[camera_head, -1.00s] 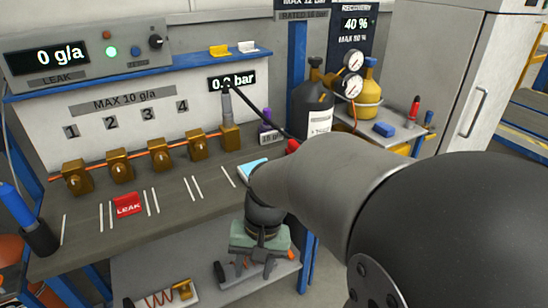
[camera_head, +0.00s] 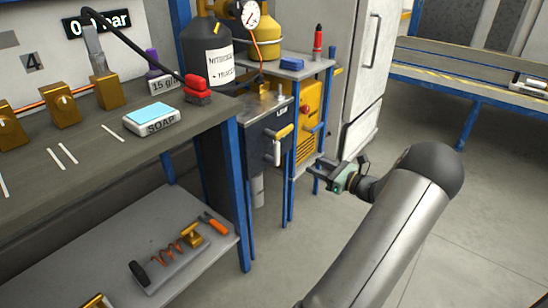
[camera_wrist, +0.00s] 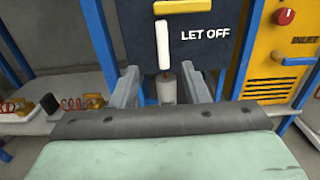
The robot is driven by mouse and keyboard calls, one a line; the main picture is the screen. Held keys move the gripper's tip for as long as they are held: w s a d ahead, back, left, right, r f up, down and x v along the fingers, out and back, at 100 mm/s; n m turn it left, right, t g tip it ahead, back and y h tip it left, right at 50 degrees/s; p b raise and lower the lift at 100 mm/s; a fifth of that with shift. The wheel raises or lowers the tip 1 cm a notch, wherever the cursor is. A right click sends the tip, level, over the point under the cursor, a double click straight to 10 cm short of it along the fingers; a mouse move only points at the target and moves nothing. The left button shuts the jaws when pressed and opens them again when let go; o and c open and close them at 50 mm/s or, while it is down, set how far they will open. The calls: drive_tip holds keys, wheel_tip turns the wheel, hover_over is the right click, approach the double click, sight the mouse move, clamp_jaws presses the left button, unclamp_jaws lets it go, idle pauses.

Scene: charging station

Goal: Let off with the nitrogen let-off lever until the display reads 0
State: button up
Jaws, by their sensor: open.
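A dark panel marked LET OFF (camera_wrist: 205,34) carries a white upright lever (camera_wrist: 162,45), with a yellow handle (camera_wrist: 183,6) above it. In the head view the white lever (camera_head: 276,152) hangs on the front of the dark cabinet, below the yellow handle (camera_head: 285,131). My gripper (camera_head: 314,172) is open and empty, to the right of the lever and apart from it. In the wrist view its fingers (camera_wrist: 163,84) point at the panel, with the lever ahead between them. The bar display (camera_head: 98,24) is partly covered by a hose; its first digit is 0.
The bench (camera_head: 200,118) with a soap box (camera_head: 153,119) is at left. A dark nitrogen bottle (camera_head: 209,55) and a yellow bottle (camera_head: 262,35) stand behind. A yellow unit (camera_head: 308,115) and blue posts flank the cabinet.

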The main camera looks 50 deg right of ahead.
sight(279, 149)
drive_tip(key=w+b, duration=0.4)
drive_tip(key=w, duration=1.3)
drive_tip(key=shift+d, duration=0.1)
clamp_jaws()
